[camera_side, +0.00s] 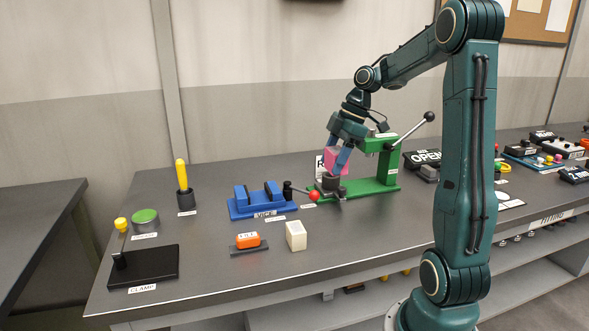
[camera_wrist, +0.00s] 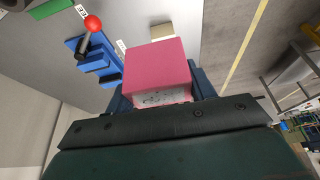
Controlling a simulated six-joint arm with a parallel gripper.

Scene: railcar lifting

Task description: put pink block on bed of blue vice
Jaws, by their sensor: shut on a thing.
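The pink block (camera_side: 336,157) is held between the fingers of my gripper (camera_side: 341,157), above the grey round base of the green press. In the wrist view the pink block (camera_wrist: 156,69) fills the middle, with my gripper (camera_wrist: 158,88) shut on it and blue fingers showing at both sides. The blue vice (camera_side: 262,208) stands on the table to the left of my gripper, with a red-knobbed handle on its right. In the wrist view the blue vice (camera_wrist: 97,62) shows at the upper left. Its bed lies between two upright jaws and is partly hidden in the side view.
The green press (camera_side: 376,183) with a black-knobbed lever stands just right of the block. A yellow-handled tool (camera_side: 184,184) and a clamp (camera_side: 143,266) are at the left.

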